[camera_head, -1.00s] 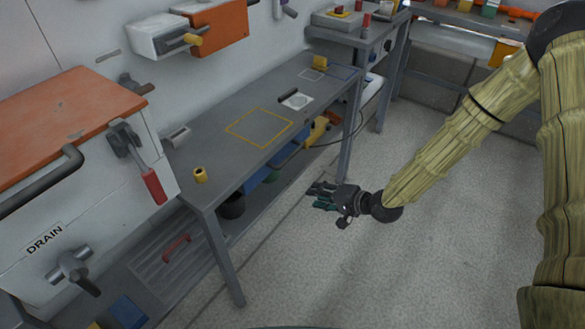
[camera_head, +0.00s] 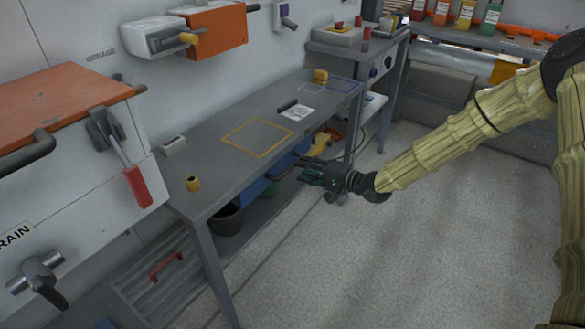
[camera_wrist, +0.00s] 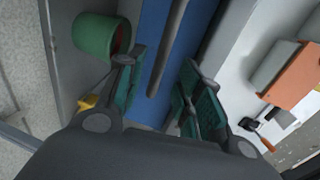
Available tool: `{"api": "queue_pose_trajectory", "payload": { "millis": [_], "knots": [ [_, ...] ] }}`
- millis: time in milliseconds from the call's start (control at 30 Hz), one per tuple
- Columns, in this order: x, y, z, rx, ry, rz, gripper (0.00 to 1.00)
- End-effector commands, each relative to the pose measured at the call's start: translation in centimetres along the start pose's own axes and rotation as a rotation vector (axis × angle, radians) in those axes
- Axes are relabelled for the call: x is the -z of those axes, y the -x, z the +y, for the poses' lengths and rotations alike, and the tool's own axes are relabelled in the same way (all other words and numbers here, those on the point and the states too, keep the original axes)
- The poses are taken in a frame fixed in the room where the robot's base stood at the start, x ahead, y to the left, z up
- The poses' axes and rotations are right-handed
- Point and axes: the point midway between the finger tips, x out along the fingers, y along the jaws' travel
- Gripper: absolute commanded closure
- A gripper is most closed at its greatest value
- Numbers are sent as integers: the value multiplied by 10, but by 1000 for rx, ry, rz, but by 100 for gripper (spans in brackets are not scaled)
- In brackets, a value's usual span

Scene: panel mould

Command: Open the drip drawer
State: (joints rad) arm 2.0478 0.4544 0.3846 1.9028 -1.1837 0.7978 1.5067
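A blue drawer front (camera_head: 258,188) sits under the grey workbench, and it fills the middle of the wrist view (camera_wrist: 155,30). A dark bar handle (camera_wrist: 168,50) runs along this front. No label names it as the drip drawer. My gripper (camera_head: 309,174) is beside the bench's front edge, with its fingers toward the blue front. In the wrist view the green-padded fingers (camera_wrist: 158,75) are apart, with the bar between them in the picture and no clear contact. The gripper holds nothing. The drawer looks closed, though the bench hides part of it.
The grey workbench (camera_head: 225,165) overhangs the drawer, and its front leg (camera_head: 213,265) stands to the left. A green cylindrical container (camera_wrist: 95,35) is close beside one finger. A ribbed grey panel with a red handle (camera_head: 166,266) lies low at left. The floor at right is clear.

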Motion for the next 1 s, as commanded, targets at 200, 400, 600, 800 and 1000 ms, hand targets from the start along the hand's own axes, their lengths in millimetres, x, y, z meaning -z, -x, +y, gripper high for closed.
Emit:
{"api": "queue_pose_trajectory", "payload": {
  "millis": [200, 400, 600, 800, 1000],
  "knots": [
    [0, -33, 2, -1, 1, -1, 65],
    [0, -50, 1, -1, 1, 0, 65],
    [0, -54, 0, -1, 0, 0, 65],
    [0, -54, 0, -1, 0, 0, 68],
    [0, -53, 0, -1, 0, 0, 100]
  ]
}}
